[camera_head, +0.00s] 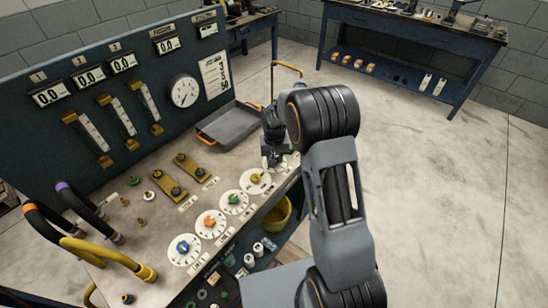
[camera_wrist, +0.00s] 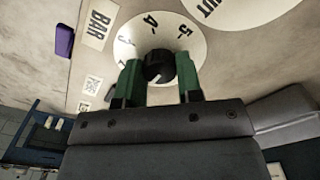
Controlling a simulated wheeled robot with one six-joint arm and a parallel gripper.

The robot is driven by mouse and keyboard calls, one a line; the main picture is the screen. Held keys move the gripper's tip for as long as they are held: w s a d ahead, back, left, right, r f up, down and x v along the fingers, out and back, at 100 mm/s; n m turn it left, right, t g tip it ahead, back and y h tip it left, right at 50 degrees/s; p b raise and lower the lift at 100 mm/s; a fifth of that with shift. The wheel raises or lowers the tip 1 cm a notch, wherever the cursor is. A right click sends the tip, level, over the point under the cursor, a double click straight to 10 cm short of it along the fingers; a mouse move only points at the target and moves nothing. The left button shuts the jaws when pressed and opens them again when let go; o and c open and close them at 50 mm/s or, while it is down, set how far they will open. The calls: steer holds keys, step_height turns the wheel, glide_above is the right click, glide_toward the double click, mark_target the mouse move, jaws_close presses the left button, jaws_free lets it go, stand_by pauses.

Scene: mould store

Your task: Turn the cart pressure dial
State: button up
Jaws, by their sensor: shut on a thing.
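The pressure dial (camera_wrist: 125,47) is a white round scale with 3, 4 and 5 visible on it and a black knob (camera_wrist: 155,62) with a pale mark. A BAR label (camera_wrist: 97,27) lies beside it. My gripper (camera_wrist: 160,80) has its green-padded fingers closed on either side of the black knob. In the head view my gripper (camera_head: 274,160) is down at the right edge of the cart top, and it hides most of this dial.
A row of white dials with blue (camera_head: 183,247), orange (camera_head: 210,222), green (camera_head: 233,200) and yellow (camera_head: 255,178) knobs runs beside my gripper. A grey tray (camera_head: 232,125) lies behind it. A yellow bucket (camera_head: 277,215) is below the edge. Open floor is right.

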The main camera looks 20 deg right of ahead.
steer(key=shift+c, duration=1.3)
steer(key=m+b, duration=0.1)
steer(key=m, duration=0.3)
steer(key=m+b, duration=0.1)
steer(key=m, duration=0.3)
steer(key=shift+m, duration=0.4)
steer(key=m+b, duration=0.1)
steer(key=m, duration=0.3)
steer(key=shift+m+b, duration=0.3)
steer(key=shift+m, duration=2.1)
